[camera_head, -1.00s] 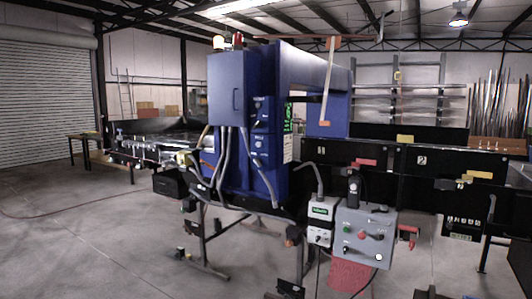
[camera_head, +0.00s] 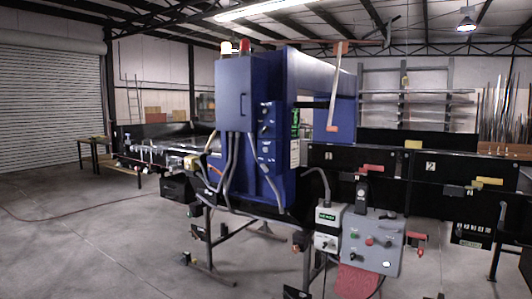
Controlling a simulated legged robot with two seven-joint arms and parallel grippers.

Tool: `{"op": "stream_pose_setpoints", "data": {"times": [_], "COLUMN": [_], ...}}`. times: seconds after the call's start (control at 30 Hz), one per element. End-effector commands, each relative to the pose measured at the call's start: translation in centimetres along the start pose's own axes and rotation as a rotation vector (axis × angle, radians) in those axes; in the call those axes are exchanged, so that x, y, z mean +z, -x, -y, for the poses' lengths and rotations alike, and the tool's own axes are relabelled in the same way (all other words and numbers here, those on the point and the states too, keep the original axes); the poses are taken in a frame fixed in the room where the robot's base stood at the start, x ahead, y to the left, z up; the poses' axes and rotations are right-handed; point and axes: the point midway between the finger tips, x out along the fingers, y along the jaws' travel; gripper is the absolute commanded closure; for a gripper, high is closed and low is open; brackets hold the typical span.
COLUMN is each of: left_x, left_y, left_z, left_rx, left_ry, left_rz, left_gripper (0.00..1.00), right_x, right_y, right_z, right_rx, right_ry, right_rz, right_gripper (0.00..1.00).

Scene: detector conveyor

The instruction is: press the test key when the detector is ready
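A blue detector housing (camera_head: 262,160) stands over the conveyor near the middle, with small dark controls (camera_head: 266,130) on its front; their labels are too small to read. A red lamp (camera_head: 245,46) and a pale lamp (camera_head: 227,47) sit on top. A small light box (camera_head: 326,237) with a green display (camera_head: 326,216) hangs at the front; I cannot read the display. I cannot tell which control is the test key. Neither gripper shows.
The dark conveyor frame (camera_head: 430,165) runs across to the right, with red and yellow tags. Conveyor legs stand on the floor below the detector. A red piece (camera_head: 355,282) hangs under the grey box. Open concrete floor (camera_head: 90,240) lies to the left.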

Motion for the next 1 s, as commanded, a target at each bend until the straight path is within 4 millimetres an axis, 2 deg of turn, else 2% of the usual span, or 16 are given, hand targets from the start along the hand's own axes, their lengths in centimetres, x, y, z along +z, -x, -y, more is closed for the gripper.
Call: {"op": "stream_pose_setpoints", "data": {"times": [0.07,0.33,1.0], "left_x": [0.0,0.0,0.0], "left_y": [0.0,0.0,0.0], "left_z": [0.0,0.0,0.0], "left_rx": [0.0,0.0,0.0], "left_ry": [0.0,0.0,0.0], "left_rz": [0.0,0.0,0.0], "left_gripper": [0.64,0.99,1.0], "right_x": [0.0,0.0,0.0], "right_y": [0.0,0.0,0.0], "right_z": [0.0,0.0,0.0], "right_rx": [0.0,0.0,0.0], "right_ry": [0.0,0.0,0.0], "right_rz": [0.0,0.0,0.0], "right_gripper": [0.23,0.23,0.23]}}
